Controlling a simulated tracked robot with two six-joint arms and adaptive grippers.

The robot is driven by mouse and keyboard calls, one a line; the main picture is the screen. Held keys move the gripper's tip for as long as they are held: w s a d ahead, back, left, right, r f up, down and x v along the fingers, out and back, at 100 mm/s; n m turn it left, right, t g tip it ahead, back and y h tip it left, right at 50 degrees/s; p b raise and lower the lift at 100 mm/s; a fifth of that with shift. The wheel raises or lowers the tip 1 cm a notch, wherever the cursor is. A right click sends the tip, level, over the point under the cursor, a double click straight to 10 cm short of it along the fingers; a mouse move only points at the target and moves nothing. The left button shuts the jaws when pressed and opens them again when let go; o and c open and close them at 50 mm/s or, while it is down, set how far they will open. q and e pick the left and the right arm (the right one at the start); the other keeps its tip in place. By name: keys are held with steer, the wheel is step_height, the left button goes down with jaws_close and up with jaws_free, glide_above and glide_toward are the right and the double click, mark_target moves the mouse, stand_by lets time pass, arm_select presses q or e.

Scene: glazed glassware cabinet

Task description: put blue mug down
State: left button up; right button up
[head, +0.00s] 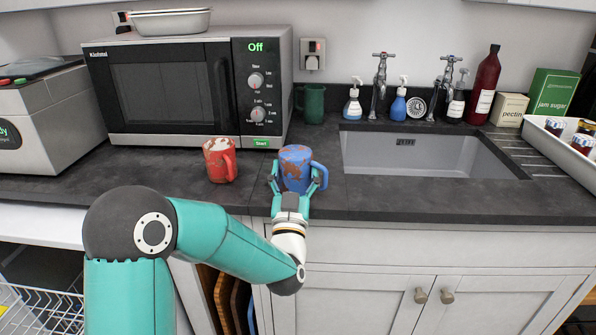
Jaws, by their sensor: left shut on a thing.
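The blue mug (294,165) has brownish patches and its handle points right. It is upright at the front part of the dark worktop (420,196), left of the sink. My left gripper (296,180) is shut on it from the front, with one finger on each side. Whether the mug's base touches the worktop cannot be told, as the gripper hides part of it. My right gripper is not in view.
A red mug (219,160) stands to the left, in front of the microwave (180,88). A green mug (312,103) stands behind, near the wall. The sink (430,155) opens to the right. Soap bottles (353,104) and taps (378,85) line its back.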

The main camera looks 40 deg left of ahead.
mark_target(296, 176)
arm_select(q)
steer(key=shift+w+a+f, duration=0.25)
steer(key=shift+w+a, duration=0.05)
steer(key=shift+w, duration=0.15)
steer(key=shift+w+a+f, duration=0.25)
steer(key=shift+w, duration=0.2)
steer(key=shift+f, duration=0.2)
steer(key=shift+s, duration=0.1)
steer(key=shift+f+b, duration=0.5)
steer(key=shift+b, duration=0.15)
steer(key=o, duration=1.3)
steer(key=shift+d+f, duration=0.1)
steer(key=o, duration=0.5)
steer(key=shift+c, duration=0.2)
